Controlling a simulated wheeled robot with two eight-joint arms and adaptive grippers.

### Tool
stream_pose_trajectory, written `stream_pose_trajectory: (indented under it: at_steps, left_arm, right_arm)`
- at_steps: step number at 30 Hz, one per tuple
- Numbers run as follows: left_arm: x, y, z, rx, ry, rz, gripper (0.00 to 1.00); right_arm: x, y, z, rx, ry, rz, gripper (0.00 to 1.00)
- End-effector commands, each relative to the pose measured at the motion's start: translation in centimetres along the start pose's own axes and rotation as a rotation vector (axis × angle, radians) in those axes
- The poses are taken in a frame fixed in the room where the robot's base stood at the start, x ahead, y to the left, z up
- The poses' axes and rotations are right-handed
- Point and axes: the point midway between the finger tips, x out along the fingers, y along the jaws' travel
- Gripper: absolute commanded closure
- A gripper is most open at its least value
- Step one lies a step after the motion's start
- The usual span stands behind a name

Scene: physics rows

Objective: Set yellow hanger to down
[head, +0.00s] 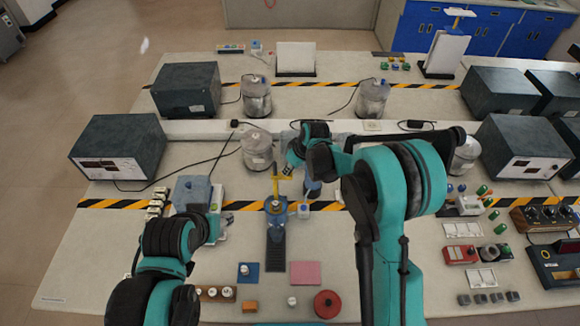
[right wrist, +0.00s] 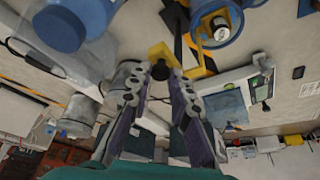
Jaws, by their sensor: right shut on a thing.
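The yellow hanger (head: 276,182) stands on a blue fixture (head: 277,206) with a dark base strip at the middle of the table. In the right wrist view, the yellow hanger (right wrist: 160,51) shows as a yellow bracket with a dark round knob at the fingertips. My right gripper (head: 288,170) reaches it from the right and is shut on it; the contact is partly hidden in the head view. My left gripper (head: 213,228) is low at the left, apart from the hanger; its fingers are not clear.
Grey cylindrical containers (head: 257,150) stand behind the fixture. A blue-topped device (head: 191,190) is at its left. A blue pad (head: 248,272), a pink pad (head: 305,273) and a red round piece (head: 327,304) lie in front. Dark instrument boxes (head: 118,146) flank the table.

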Motion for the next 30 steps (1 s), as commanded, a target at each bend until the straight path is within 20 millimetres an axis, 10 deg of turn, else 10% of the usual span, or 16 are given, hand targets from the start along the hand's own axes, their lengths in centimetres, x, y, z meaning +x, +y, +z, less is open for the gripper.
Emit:
stream_pose_trajectory:
  at_steps: [7, 19, 22, 30]
  left_arm:
    - [4.0, 0.0, 2.9, 0.0, 0.0, 0.0, 0.54]
    - [4.3, 0.0, 3.1, 0.0, 0.0, 0.0, 0.54]
    - [4.3, 0.0, 3.1, 0.0, 0.0, 0.0, 0.54]
    - [4.3, 0.0, 3.1, 0.0, 0.0, 0.0, 0.54]
  right_arm:
    - [5.6, 0.0, 2.3, 0.0, -0.001, 0.0, 1.0]
    - [6.4, -0.1, 2.8, -0.001, -0.006, -0.003, 1.0]
    - [6.4, -0.1, 2.8, -0.001, -0.005, -0.002, 0.6]
    - [6.3, 0.0, 2.7, 0.0, -0.002, -0.001, 0.6]
